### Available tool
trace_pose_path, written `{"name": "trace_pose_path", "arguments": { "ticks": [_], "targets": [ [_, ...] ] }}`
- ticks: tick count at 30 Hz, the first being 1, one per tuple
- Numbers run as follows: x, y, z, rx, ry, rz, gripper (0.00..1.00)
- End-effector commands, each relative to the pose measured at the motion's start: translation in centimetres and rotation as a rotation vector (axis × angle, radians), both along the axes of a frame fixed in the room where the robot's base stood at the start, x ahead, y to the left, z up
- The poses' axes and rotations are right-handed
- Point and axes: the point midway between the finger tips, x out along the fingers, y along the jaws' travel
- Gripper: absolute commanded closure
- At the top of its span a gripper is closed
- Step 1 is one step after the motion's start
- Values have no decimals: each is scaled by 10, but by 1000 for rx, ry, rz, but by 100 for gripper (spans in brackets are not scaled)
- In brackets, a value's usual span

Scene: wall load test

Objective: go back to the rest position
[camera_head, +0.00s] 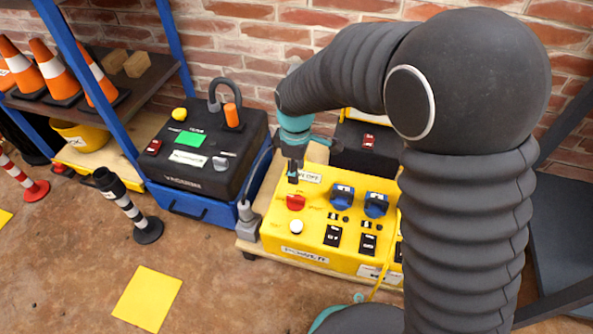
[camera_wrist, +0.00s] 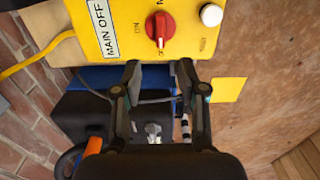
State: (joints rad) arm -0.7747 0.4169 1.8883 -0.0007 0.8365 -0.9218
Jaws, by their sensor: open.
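My gripper (camera_head: 293,172) hangs above the left end of the yellow power box (camera_head: 314,228), just behind the red rotary knob (camera_head: 296,202) in the head view. Its jaws are open with nothing between them. In the wrist view my gripper (camera_wrist: 160,76) shows two separated fingers, and the red knob (camera_wrist: 160,28) lies beyond the fingertips, apart from them. A "MAIN OFF" label (camera_wrist: 104,28) is beside the knob. A white round button (camera_wrist: 211,15) is on its other side. My arm hides the right part of the yellow box in the head view.
A black vacuum box (camera_head: 190,170) on a blue base stands left of the yellow box. Blue sockets (camera_head: 342,196) and switches are on the yellow panel. A striped post (camera_head: 130,212) stands on the floor. A brick wall (camera_head: 250,45) is close behind. Floor in front is open.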

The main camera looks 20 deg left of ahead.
Motion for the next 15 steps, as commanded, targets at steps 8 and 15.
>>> {"name": "trace_pose_path", "arguments": {
  "ticks": [8,15],
  "targets": [
    [0,0,0,0,0,0,58],
    [0,0,0,-1,1,-60,58]
  ]
}}
